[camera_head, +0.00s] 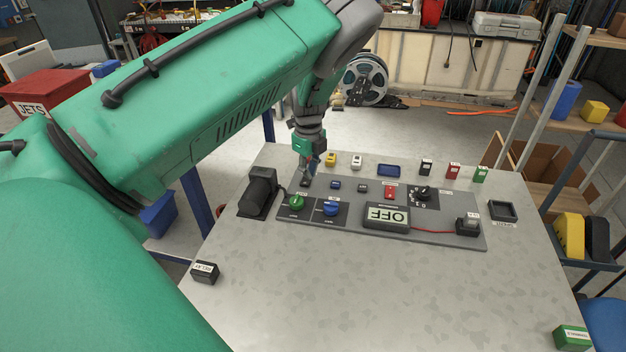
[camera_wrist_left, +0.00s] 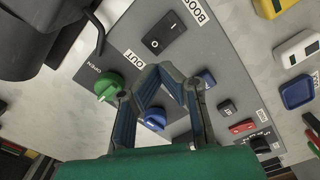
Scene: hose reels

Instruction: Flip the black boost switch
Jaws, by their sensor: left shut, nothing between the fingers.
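The black boost switch (camera_wrist_left: 163,32) is a rocker marked I and O on the grey panel, beside a BOOST label in the left wrist view. In the head view the boost switch (camera_head: 304,183) is mostly hidden by my left gripper (camera_head: 308,178) at the panel's far left corner. In the left wrist view the left gripper (camera_wrist_left: 163,70) is shut and empty. Its blue-padded fingers lie below the switch in that picture, and I cannot tell whether they touch the panel. My right gripper is not in view.
The table's (camera_head: 380,290) near part is mostly clear.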

